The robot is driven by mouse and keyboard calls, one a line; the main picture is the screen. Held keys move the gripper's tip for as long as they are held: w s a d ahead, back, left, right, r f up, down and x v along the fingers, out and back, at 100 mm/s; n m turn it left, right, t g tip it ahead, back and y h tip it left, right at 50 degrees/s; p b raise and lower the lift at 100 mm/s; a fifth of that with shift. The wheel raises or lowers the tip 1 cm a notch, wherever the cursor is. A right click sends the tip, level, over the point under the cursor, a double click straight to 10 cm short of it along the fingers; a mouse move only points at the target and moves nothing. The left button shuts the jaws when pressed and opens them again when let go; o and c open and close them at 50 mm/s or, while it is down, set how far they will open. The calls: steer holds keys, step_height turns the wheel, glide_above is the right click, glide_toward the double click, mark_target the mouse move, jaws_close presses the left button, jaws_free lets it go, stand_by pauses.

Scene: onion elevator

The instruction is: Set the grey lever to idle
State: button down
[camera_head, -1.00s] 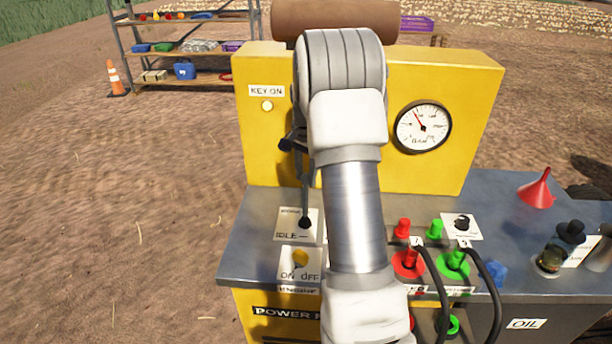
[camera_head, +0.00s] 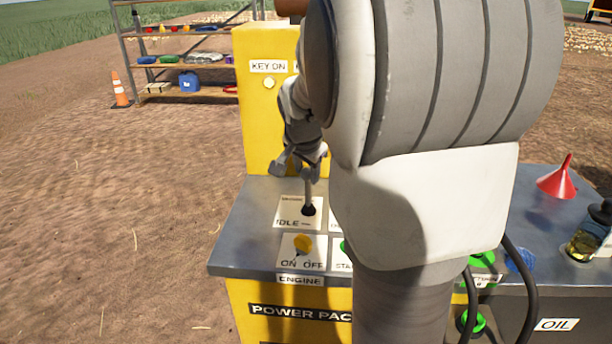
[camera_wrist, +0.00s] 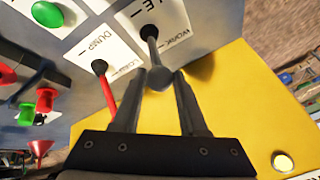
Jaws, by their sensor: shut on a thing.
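The grey lever rises from a black boot on a white plate (camera_head: 288,212) marked IDLE at its near end. In the wrist view the lever's round grey knob (camera_wrist: 159,79) sits between the fingertips of my gripper (camera_wrist: 157,84), which is shut on it. The wrist view shows the WORK mark beside the lever's boot. In the head view my gripper (camera_head: 300,165) is at the lever's top, in front of the yellow panel. I cannot tell exactly which mark the lever stands at.
A yellow ON/OFF engine knob (camera_head: 302,243) is in front of the grey lever. The yellow panel (camera_head: 262,130) rises behind. My arm hides much of the console's right side.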

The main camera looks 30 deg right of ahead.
steer(key=shift+s+a+f, duration=0.25)
steer(key=shift+s+a, duration=0.05)
steer(key=shift+s, duration=0.1)
steer(key=shift+s+f, duration=0.1)
steer(key=shift+f, duration=0.05)
steer(key=shift+c, duration=2.3)
jaws_free()
steer(key=shift+a, duration=0.1)
steer(key=shift+r, duration=0.2)
steer(key=shift+r, duration=0.2)
steer(key=p+v, duration=0.3)
steer(key=v, duration=1.4)
